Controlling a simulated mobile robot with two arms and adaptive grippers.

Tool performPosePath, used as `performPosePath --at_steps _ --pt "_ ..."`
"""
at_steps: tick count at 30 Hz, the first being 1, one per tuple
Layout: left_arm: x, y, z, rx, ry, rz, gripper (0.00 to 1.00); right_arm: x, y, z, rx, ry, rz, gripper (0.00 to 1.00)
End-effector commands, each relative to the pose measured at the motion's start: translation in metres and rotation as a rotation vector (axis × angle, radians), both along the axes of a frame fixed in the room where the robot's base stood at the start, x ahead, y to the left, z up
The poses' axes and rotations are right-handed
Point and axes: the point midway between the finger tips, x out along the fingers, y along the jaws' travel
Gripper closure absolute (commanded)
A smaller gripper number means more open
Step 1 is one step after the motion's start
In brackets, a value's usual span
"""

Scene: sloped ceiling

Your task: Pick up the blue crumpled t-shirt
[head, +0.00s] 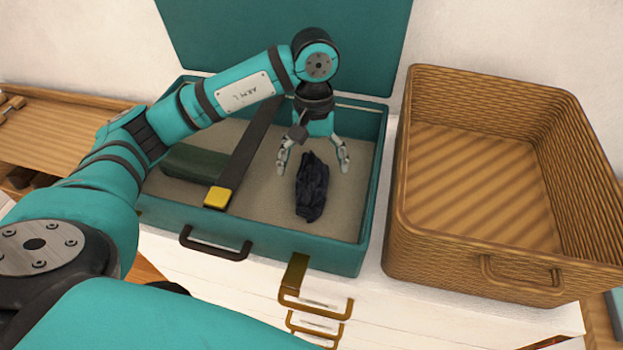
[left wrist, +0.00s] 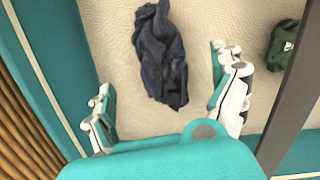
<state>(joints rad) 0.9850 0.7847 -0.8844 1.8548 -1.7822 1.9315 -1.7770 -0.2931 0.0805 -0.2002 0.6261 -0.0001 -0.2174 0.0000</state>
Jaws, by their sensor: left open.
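The crumpled t-shirt (head: 312,188) is dark navy blue and lies on the beige lining inside an open teal suitcase (head: 370,215). My left gripper (head: 313,165) is open inside the suitcase, with one finger on each side of the shirt's far end. In the left wrist view the shirt (left wrist: 162,55) lies beyond the open fingers of my left gripper (left wrist: 165,100), apart from both. Its near end points between them. My right gripper is not in view.
A dark bar with a yellow end (head: 217,197) crosses the suitcase left of the shirt. A dark green item (head: 195,163) lies left of it. An empty wicker basket (head: 480,275) stands to the right. The suitcase lid (head: 290,40) is raised at the back.

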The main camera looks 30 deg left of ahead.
Motion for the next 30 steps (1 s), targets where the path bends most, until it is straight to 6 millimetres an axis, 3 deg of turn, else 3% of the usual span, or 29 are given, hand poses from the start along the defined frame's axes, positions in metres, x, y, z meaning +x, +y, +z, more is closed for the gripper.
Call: performPosePath --at_steps 7,15,24,30 --pt "-0.004 -0.001 -0.016 0.000 0.004 0.000 0.05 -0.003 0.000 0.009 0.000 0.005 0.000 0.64" --pt "-0.009 -0.004 -0.054 -0.001 0.003 -0.001 0.05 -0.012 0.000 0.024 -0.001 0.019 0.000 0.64" --pt "-0.009 -0.004 -0.060 -0.001 -0.001 -0.001 0.05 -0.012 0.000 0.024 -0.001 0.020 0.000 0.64" --pt "-0.009 -0.004 -0.060 -0.001 -0.001 -0.001 0.31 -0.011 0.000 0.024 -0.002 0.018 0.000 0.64"
